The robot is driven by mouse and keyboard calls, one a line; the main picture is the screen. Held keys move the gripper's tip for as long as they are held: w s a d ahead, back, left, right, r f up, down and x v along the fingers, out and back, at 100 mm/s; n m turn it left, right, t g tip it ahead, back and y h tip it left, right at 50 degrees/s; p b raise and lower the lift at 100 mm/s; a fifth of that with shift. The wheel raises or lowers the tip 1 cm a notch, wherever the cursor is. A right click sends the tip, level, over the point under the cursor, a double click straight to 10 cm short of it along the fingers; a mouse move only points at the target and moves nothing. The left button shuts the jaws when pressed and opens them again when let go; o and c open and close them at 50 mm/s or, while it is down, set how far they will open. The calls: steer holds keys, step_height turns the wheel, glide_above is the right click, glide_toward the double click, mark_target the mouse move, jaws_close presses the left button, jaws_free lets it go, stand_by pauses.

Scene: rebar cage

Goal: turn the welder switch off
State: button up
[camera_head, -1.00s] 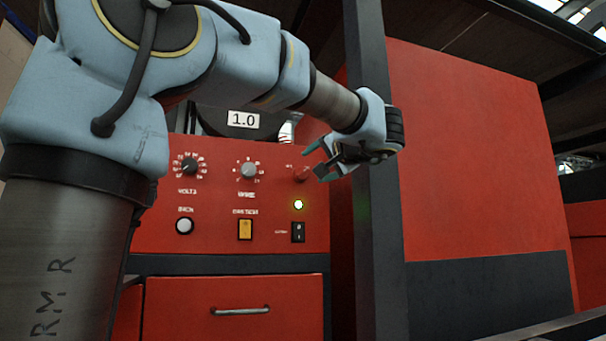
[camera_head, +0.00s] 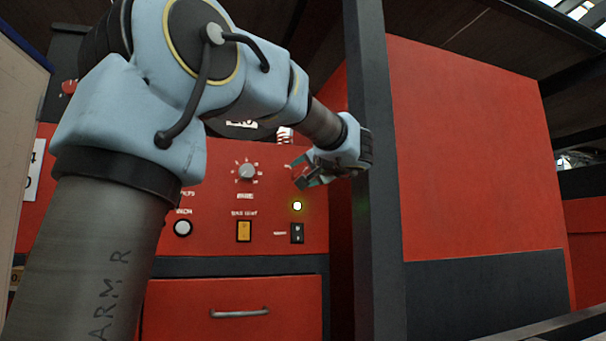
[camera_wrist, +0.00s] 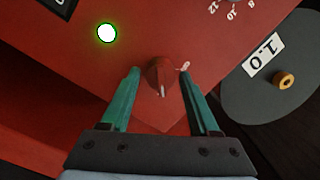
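The welder's red front panel (camera_head: 270,190) faces me. In the wrist view a red rotary knob (camera_wrist: 161,76) lies between the two teal fingertips of my gripper (camera_wrist: 158,74). The gripper is open, one finger on each side of the knob; I cannot tell whether either finger touches it. In the head view my gripper (camera_head: 301,177) is at the panel's upper right and hides most of the knob. A round indicator light (camera_head: 297,206) glows below it, also seen in the wrist view (camera_wrist: 107,33). A small black rocker switch (camera_head: 297,233) sits below the light.
A grey dial (camera_head: 246,171), an amber switch (camera_head: 244,231) and a white round button (camera_head: 183,228) share the panel. A dark vertical post (camera_head: 372,170) stands close to my wrist on the right. A drawer (camera_head: 235,310) with a metal handle is below.

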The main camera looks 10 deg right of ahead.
jaws_close()
steer(key=shift+f+b, duration=0.15)
steer(key=shift+b, duration=0.55)
steer(key=n+b, duration=0.5)
steer(key=n+h+b, duration=0.1)
steer(key=n+b, duration=0.5)
steer(key=n+g+h+b, duration=0.1)
steer(key=n+b, duration=0.4)
steer(key=b, duration=0.1)
steer(key=shift+a+r+n, duration=0.15)
steer(key=shift+r+n, duration=0.1)
steer(key=shift+n, duration=0.05)
stand_by(0.3)
steer(key=shift+o, duration=1.5)
jaws_free()
